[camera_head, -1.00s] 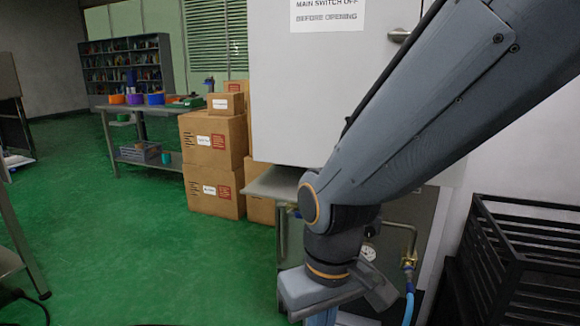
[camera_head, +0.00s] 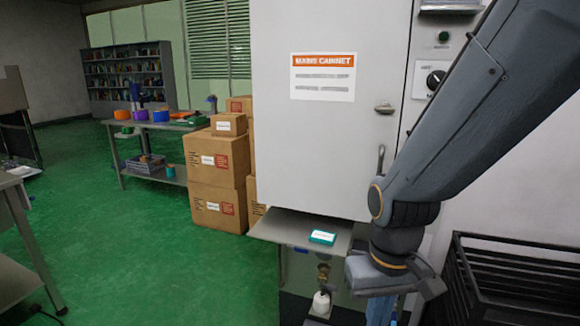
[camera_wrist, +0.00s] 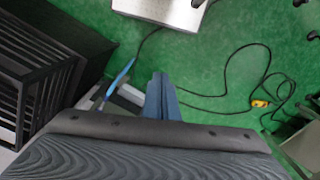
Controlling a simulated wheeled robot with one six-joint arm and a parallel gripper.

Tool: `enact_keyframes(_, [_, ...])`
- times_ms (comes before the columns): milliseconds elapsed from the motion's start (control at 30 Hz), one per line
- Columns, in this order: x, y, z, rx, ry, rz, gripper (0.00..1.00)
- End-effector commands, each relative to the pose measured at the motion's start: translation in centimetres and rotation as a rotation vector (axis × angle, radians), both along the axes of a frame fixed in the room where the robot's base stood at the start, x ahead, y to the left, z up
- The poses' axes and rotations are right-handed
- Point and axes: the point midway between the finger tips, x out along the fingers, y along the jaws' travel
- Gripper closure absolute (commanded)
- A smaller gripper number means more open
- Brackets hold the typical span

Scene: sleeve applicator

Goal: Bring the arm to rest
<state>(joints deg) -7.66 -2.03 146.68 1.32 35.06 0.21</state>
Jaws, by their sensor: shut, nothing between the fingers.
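My arm reaches in from the upper right of the head view, bent at the elbow, with its wrist in front of the grey cabinet (camera_head: 325,150). My gripper (camera_head: 381,312) points down at the bottom edge of the head view, where its tips are cut off. In the wrist view my gripper (camera_wrist: 161,95) shows its two blue-grey fingers together, with nothing between them. The green floor lies beyond the fingers.
A metal shelf (camera_head: 275,228) under the cabinet bears a small teal-and-white box (camera_head: 322,237). A black slatted crate (camera_head: 515,285) stands close at right. Cardboard boxes (camera_head: 218,165) are stacked left of the cabinet. A black cable (camera_wrist: 228,85) lies on the floor. Green floor at left is open.

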Motion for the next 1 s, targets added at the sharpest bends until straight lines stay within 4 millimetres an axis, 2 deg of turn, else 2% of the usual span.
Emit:
enact_keyframes(33, [-0.3, -0.7, 1.3, -0.001, 0.002, -0.020, 1.00])
enact_keyframes(100, [-0.5, -1.5, 2.3, -0.003, 0.002, -0.042, 1.00])
enact_keyframes(333, [-1.0, -3.6, 4.5, -0.008, 0.003, -0.100, 1.00])
enact_keyframes(500, [-1.2, -4.1, 5.1, -0.009, 0.005, -0.117, 1.00])
enact_keyframes(1000, [-1.2, -4.2, 5.0, -0.009, 0.005, -0.119, 1.00])
